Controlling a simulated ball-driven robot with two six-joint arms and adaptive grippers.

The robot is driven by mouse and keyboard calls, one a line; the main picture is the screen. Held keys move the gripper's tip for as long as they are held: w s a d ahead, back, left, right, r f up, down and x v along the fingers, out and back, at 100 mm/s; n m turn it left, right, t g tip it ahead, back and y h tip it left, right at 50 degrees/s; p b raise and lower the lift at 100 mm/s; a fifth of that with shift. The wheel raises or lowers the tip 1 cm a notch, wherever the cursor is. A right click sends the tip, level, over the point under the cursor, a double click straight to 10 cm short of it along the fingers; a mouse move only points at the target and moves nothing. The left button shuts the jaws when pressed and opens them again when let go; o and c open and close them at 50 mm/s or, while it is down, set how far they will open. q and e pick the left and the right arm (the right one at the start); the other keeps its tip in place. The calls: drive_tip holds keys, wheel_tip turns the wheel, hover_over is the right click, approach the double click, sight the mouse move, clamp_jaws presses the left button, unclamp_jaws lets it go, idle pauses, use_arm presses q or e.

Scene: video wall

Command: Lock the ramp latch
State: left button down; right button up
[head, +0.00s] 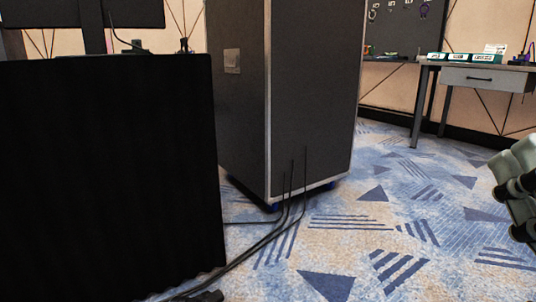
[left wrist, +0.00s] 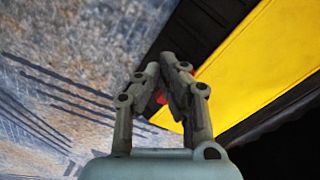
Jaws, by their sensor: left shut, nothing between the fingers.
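In the left wrist view my left gripper (left wrist: 161,66) is shut and empty, its two fingers nearly meeting at the tips. A sloping yellow panel with black borders (left wrist: 245,65), which may be the ramp, lies behind and to the right of the fingers. The fingertips overlap its black edge in the picture; I cannot tell whether they touch it. A small red part (left wrist: 161,97) shows between the fingers, mostly hidden by them; I cannot tell whether it is the latch. No latch is clear in the head view.
In the head view a tall dark flight case (head: 310,90) stands mid-floor, with black cables (head: 265,240) before it. A black draped block (head: 105,180) fills the left. A desk (head: 485,78) stands back right. Patterned blue carpet (head: 400,215) is open between.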

use_arm(q)
drive_tip(key=shift+f, duration=0.45)
drive_tip(key=shift+w+a, duration=0.25)
drive_tip(key=shift+a, duration=0.35)
drive_tip(key=shift+w+a, duration=0.4)
drive_tip(key=shift+a, duration=0.1)
drive_tip(key=shift+w, duration=0.1)
idle(0.4)
drive_tip(key=shift+w+a, duration=0.35)
drive_tip(key=shift+w, duration=0.05)
